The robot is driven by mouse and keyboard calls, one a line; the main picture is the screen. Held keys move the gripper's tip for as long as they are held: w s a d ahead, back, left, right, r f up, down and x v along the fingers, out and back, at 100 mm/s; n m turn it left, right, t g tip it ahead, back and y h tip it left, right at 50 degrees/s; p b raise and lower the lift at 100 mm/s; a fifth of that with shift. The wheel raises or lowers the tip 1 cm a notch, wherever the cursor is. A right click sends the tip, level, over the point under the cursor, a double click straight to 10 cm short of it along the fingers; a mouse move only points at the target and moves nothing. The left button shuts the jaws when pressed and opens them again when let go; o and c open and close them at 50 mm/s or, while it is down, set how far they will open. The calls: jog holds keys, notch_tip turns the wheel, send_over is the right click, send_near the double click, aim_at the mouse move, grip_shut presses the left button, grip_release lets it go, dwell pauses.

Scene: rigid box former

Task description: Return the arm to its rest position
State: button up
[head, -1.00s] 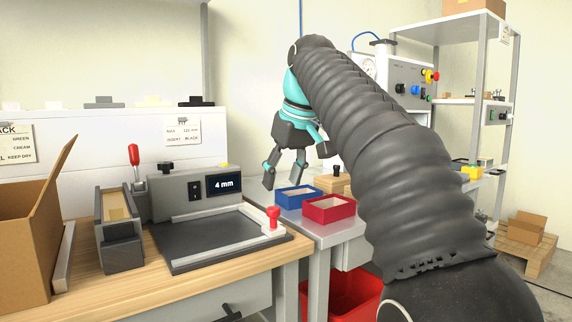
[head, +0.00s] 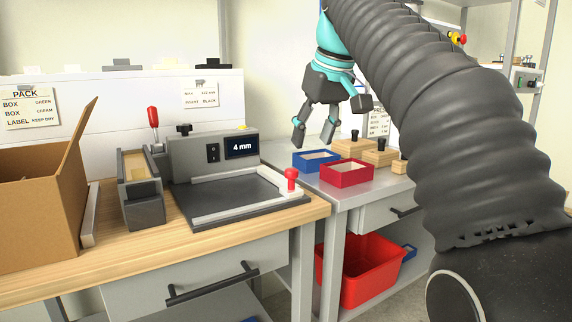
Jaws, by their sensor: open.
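My gripper (head: 314,138) hangs from my black-sleeved arm at the upper middle of the head view, below a turquoise wrist section. Its dark fingers are apart and point down, with nothing between them. The gripper is in the air above the grey bench, in front of the white back panel. In the picture it lies just above a blue tray (head: 310,161) and a red tray (head: 346,174). It does not appear to touch either one.
A black forming plate (head: 232,205) with a "4 mm" display and red knob, a grey holder (head: 141,200) and an open cardboard box (head: 35,210) stand on the wooden bench. A red bin (head: 358,272) is below.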

jog(key=s+d+f+m+h, duration=0.1)
jog(key=s+d+f, duration=0.3)
jog(key=s+f, duration=0.8)
jog(key=s+d+f+m+t+h, duration=0.1)
jog(key=s+d+f+m, duration=0.3)
jog(key=s+f, duration=0.8)
notch_tip(320, 180, down, 8)
jog(key=shift+s+d+f, duration=0.1)
jog(key=shift+s+d, duration=0.15)
jog(key=shift+d, duration=0.35)
